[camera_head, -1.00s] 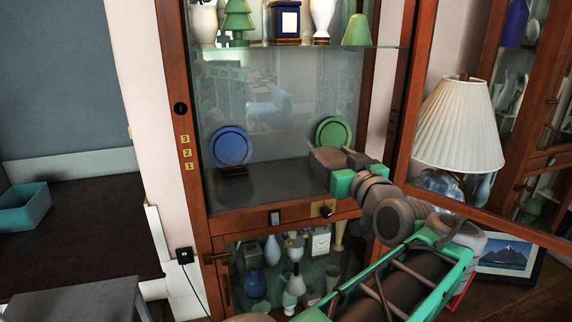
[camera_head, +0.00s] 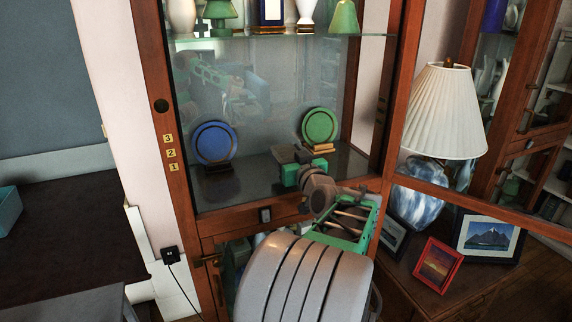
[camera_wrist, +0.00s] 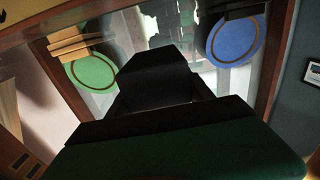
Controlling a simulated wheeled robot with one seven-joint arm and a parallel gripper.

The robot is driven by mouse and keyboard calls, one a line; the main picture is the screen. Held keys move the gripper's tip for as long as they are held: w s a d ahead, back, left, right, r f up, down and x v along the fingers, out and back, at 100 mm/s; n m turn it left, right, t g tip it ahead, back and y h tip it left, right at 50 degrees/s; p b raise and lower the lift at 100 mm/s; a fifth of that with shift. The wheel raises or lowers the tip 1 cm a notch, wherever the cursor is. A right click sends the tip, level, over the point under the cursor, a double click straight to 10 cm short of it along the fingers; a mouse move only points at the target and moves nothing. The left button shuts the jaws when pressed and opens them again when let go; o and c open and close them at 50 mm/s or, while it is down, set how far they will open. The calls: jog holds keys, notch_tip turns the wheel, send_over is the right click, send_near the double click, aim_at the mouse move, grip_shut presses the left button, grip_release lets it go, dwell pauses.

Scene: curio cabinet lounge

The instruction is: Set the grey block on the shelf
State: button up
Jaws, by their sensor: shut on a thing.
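My gripper (camera_head: 293,160) is inside the open cabinet, just above the shelf (camera_head: 247,187) that bears two plates. It is shut on the grey block (camera_head: 281,154), which shows small and dark at the jaw tips, left of the green plate's stand. In the wrist view my gripper (camera_wrist: 155,85) is a dark shape at the centre; the block cannot be told clearly from the jaws there. I cannot tell whether the block touches the shelf.
A blue plate (camera_head: 214,143) stands left on the shelf and a green plate (camera_head: 320,125) right, close to my gripper. Bare shelf lies between them. A glass shelf (camera_head: 275,38) with ornaments is above. A lamp (camera_head: 446,110) and picture frames (camera_head: 438,264) stand right of the cabinet.

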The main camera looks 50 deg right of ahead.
jog(key=shift+w+d+f, duration=0.1)
jog(key=shift+w+f, duration=0.05)
jog(key=shift+f, duration=0.8)
jog(key=shift+w+d+f, duration=0.1)
jog(key=shift+w+f, duration=0.05)
jog(key=shift+f, duration=0.75)
jog(key=shift+f, duration=0.1)
jog(key=shift+f+b, duration=0.15)
jog(key=shift+b, duration=0.25)
jog(key=o, duration=1.7)
jog(key=shift+o, duration=0.2)
jog(key=shift+r, duration=0.2)
jog(key=shift+s+a, duration=0.15)
jog(key=shift+s, duration=0.1)
jog(key=v, duration=1.1)
jog(key=shift+s+a+b, duration=0.2)
jog(key=shift+s+b, duration=0.05)
jog(key=shift+b, duration=0.05)
